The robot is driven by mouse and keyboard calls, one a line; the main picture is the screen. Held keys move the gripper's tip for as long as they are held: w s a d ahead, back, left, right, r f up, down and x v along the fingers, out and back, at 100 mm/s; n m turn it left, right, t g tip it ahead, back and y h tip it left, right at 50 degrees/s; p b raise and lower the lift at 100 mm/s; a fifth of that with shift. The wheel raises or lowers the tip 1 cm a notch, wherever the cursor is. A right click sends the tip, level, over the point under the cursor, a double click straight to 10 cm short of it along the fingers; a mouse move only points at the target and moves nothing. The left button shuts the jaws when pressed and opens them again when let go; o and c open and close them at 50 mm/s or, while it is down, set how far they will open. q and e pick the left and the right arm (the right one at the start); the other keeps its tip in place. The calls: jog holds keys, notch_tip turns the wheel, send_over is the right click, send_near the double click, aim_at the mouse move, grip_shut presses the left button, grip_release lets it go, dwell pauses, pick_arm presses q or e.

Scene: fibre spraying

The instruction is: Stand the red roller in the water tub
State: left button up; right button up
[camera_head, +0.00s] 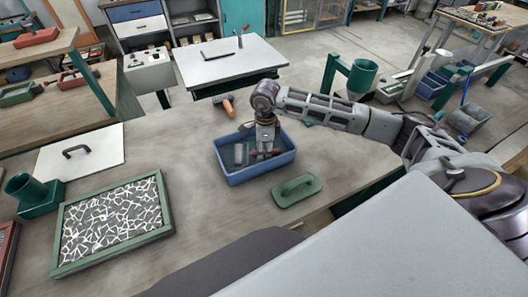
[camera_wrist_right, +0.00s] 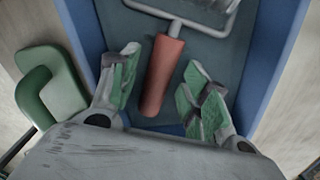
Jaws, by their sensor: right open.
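The blue water tub (camera_head: 262,176) sits on the workbench, and its wall also shows in the right wrist view (camera_wrist_right: 278,45). The roller, with its red handle (camera_wrist_right: 163,75), is inside the tub; its wire frame and pale roller head are at the top of the wrist view. The grey roller head (camera_head: 240,154) shows at the tub's left side in the head view. I cannot tell how far the roller leans. My right gripper (camera_head: 264,152) is over the tub, open, with its green-padded fingers on either side of the handle, apparently clear of it. My left gripper is out of view.
A green float (camera_head: 297,189) lies right of the tub, and an orange-handled tool (camera_head: 229,106) lies behind it. A green-framed panel (camera_head: 112,222), a green holder (camera_head: 38,194) and a white board (camera_head: 82,153) are at left. The bench between panel and tub is clear.

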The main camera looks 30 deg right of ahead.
aim_at(265, 150)
notch_tip(265, 150, up, 10)
jog(key=b, duration=0.1)
dwell(0.4)
jog(key=shift+s+d, duration=0.15)
jog(key=shift+d, duration=0.05)
dwell(0.3)
